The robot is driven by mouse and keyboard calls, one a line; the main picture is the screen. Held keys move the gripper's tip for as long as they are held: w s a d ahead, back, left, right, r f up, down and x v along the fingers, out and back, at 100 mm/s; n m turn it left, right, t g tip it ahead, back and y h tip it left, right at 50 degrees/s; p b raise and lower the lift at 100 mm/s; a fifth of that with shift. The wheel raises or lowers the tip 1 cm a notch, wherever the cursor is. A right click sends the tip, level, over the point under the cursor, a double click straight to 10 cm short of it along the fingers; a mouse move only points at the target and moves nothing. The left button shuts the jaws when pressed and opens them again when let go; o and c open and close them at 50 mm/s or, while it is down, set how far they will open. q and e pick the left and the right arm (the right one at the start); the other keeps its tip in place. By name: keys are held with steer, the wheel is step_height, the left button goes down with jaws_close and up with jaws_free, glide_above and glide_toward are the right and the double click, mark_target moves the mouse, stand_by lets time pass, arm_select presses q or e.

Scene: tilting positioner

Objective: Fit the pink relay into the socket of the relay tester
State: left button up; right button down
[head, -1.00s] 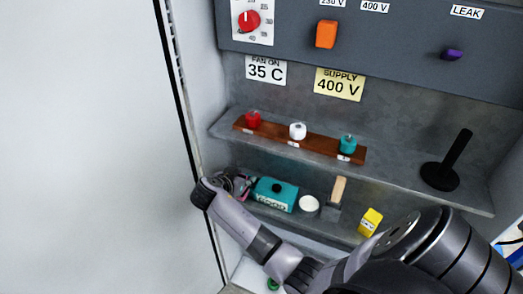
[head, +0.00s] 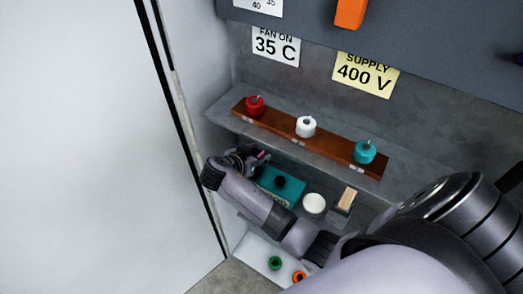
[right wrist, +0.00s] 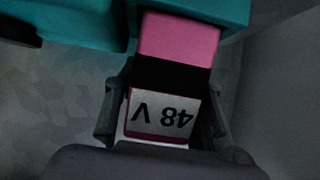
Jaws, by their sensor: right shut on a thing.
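My right gripper (head: 248,158) is at the left end of the lower shelf, by the left end of a teal box with a black knob (head: 280,181), seemingly the relay tester. In the right wrist view, my right gripper (right wrist: 165,105) is shut on the pink relay (right wrist: 178,38), which has a black band and an upside-down "48 V" label. The relay's far end reaches teal parts of the tester (right wrist: 65,18). I cannot tell whether it sits in the socket, which is hidden. My left gripper is not in view.
A brown rack (head: 335,146) with red, white and teal knobs stands on the shelf above. A white round thing (head: 313,203) and a wooden-handled tool (head: 347,199) are right of the teal box. The cabinet's side wall (head: 195,110) is close on the left.

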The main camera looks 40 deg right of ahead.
steer(key=shift+d+f, duration=0.25)
steer(key=shift+f, duration=0.3)
steer(key=c, duration=1.5)
jaws_free()
steer(key=shift+a, duration=0.15)
steer(key=shift+o, duration=0.8)
steer(key=shift+s+a+r, duration=0.15)
steer(key=shift+a+r, duration=0.15)
steer(key=shift+o, duration=1.4)
steer(key=shift+a+r, duration=0.2)
steer(key=shift+a, duration=0.1)
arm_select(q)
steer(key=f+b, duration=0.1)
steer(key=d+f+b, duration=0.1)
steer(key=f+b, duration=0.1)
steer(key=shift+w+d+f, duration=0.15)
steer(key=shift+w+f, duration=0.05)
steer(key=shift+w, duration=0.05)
arm_select(e)
steer(key=v, duration=1.1)
steer(key=shift+r, duration=0.25)
